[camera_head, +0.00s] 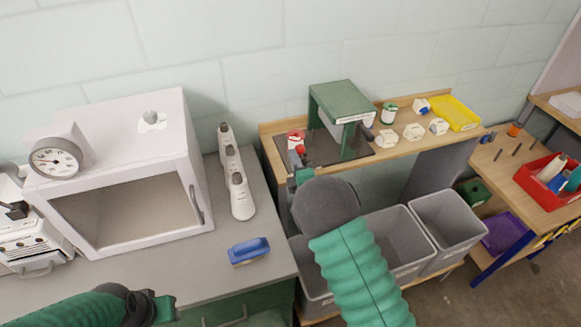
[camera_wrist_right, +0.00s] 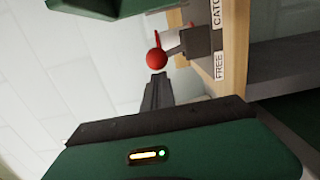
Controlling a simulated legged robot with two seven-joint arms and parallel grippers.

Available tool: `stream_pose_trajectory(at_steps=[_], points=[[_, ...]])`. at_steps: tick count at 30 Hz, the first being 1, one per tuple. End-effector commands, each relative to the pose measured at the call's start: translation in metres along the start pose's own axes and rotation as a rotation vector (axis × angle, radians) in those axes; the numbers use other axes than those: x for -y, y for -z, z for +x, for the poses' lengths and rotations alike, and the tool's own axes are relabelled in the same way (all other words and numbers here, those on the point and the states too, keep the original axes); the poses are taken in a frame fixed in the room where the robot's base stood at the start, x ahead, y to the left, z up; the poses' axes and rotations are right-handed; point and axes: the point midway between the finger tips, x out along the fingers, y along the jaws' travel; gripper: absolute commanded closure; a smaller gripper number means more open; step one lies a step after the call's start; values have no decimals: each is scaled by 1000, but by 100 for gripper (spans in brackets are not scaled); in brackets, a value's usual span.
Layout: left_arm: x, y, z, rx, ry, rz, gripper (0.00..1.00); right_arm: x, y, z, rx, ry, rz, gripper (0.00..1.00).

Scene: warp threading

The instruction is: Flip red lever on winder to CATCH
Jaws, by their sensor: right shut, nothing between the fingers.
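The green winder (camera_head: 345,105) stands on the wooden shelf at the back. Its red lever (camera_head: 299,149) is at its left front. In the right wrist view the lever's red ball knob (camera_wrist_right: 157,59) sits on a short dark arm. The knob is level with the FREE label (camera_wrist_right: 220,67), and the CATCH label (camera_wrist_right: 215,12) is above that. My right gripper (camera_head: 301,170) is just in front of the lever. Its closed dark fingers (camera_wrist_right: 155,88) point at the knob; I cannot tell whether they touch. My left gripper (camera_head: 163,309) is low over the grey counter, its jaws unclear.
A white oven-like box (camera_head: 120,160) with a dial, a white device (camera_head: 236,180) and a blue brush (camera_head: 249,250) are on the counter. Grey bins (camera_head: 447,222) stand below the shelf. A yellow tray (camera_head: 455,112) and small spools are right of the winder.

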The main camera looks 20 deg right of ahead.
Motion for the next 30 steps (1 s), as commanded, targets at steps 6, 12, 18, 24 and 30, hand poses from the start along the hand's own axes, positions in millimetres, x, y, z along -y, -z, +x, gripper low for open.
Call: stream_pose_trajectory(at_steps=[6,12,18,24,30], points=[[0,-2,8,0,0,0,64,-5,-13,4,3,10,193,100],[0,-3,15,0,0,0,64,-10,-25,4,3,20,378,100],[0,-5,22,0,0,0,64,-12,-36,4,2,28,536,100],[0,-6,28,0,0,0,64,-12,-43,5,0,33,612,100],[0,-7,31,0,0,0,64,-13,-48,5,1,33,610,100]])
